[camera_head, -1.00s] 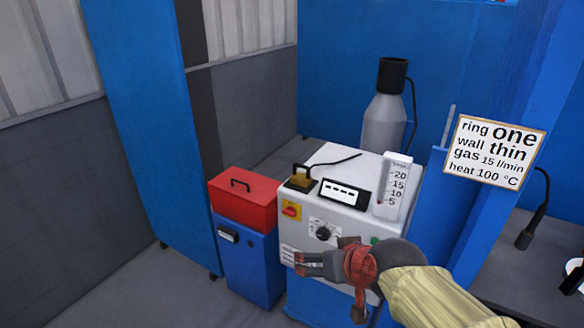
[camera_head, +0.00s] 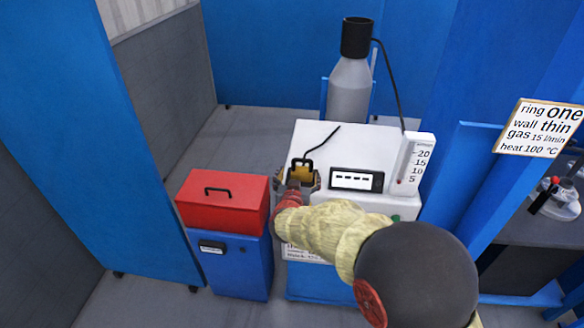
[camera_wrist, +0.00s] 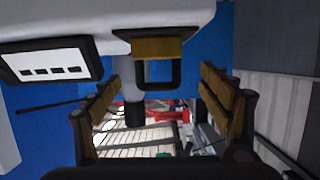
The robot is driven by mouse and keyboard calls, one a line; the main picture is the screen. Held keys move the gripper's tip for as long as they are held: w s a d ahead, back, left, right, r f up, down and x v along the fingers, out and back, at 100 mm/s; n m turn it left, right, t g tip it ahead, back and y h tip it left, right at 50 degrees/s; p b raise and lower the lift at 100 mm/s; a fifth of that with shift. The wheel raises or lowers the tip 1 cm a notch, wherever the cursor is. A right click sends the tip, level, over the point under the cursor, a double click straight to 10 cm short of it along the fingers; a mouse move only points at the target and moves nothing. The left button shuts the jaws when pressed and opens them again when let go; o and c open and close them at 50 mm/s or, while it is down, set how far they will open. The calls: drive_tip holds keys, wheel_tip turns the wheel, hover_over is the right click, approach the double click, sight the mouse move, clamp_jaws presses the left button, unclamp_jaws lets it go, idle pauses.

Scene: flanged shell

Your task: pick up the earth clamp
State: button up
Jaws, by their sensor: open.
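The earth clamp (camera_head: 301,172) is a small brass-yellow block with a black loop handle. It sits on the front left of the white machine top, with a black cable running back from it. My gripper (camera_head: 298,184) is at the machine's front edge, right at the clamp, and partly covers its lower part. In the wrist view the clamp (camera_wrist: 155,47) lies ahead, between the two spread fingers of my gripper (camera_wrist: 161,82). Its black handle shows in the gap, and I see no finger touching it.
A display box (camera_head: 356,180) and a flow gauge (camera_head: 411,163) stand right of the clamp on the white machine (camera_head: 370,137). A red toolbox (camera_head: 222,203) sits on a blue cabinet (camera_head: 237,265) to the left. A grey gas cylinder (camera_head: 350,92) stands behind.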

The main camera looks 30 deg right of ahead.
sight(302, 169)
drive_tip(key=x, duration=0.2)
drive_tip(key=b+x, duration=0.1)
drive_tip(key=x, duration=0.1)
drive_tip(key=f+b+x, duration=0.1)
drive_tip(key=x, duration=0.1)
drive_tip(key=shift+d+f, duration=0.25)
drive_tip(key=shift+d, duration=0.05)
drive_tip(key=shift+w+d, duration=0.15)
drive_tip(key=shift+w, duration=0.15)
drive_tip(key=c, duration=1.7)
drive_tip(key=shift+r, duration=0.15)
drive_tip(key=shift+c, duration=0.5)
